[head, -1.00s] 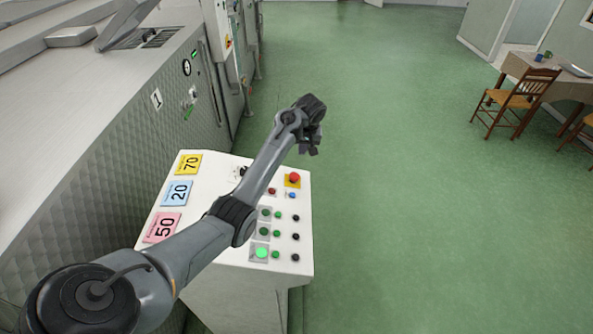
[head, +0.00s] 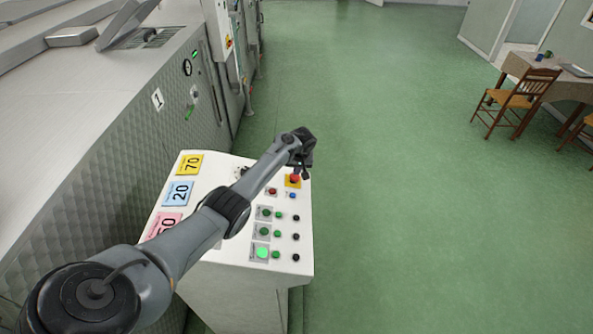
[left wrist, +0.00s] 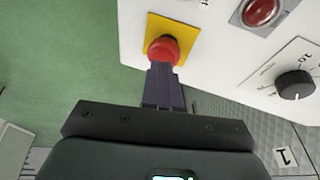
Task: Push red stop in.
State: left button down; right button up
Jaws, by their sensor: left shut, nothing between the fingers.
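The red stop (head: 294,180) is a red mushroom button on a yellow square plate near the far right corner of the white control panel (head: 222,172). My left gripper (head: 301,174) is shut and empty, with its fingertips right at the button in the head view. In the left wrist view the red stop (left wrist: 163,50) shows just beyond the shut fingertips (left wrist: 163,68), which overlap its lower edge. I cannot tell whether they touch it or how far in the button is. My right gripper is not in view.
Below the stop are a small red button (head: 272,191), a blue one (head: 292,195) and several green and black buttons. A black knob (left wrist: 295,84) lies beside them. A large metal machine (head: 130,130) stands left; green floor (head: 420,200) is open at right.

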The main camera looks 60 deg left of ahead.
aim_at(295, 177)
pick_arm(q)
jog(key=shift+s+a+f, duration=0.1)
jog(key=shift+f, duration=0.25)
jog(key=shift+s+f, duration=0.2)
jog(key=shift+f, duration=0.65)
jog(key=shift+s+f, duration=0.1)
jog(key=shift+f, duration=0.3)
jog(key=shift+r+p, duration=0.4)
jog(key=shift+r, duration=0.25)
jog(key=w+p+v, duration=0.1)
jog(key=p+v, duration=0.2)
jog(key=v, duration=1.1)
jog(key=shift+w+a, duration=0.4)
jog(key=shift+w, duration=0.05)
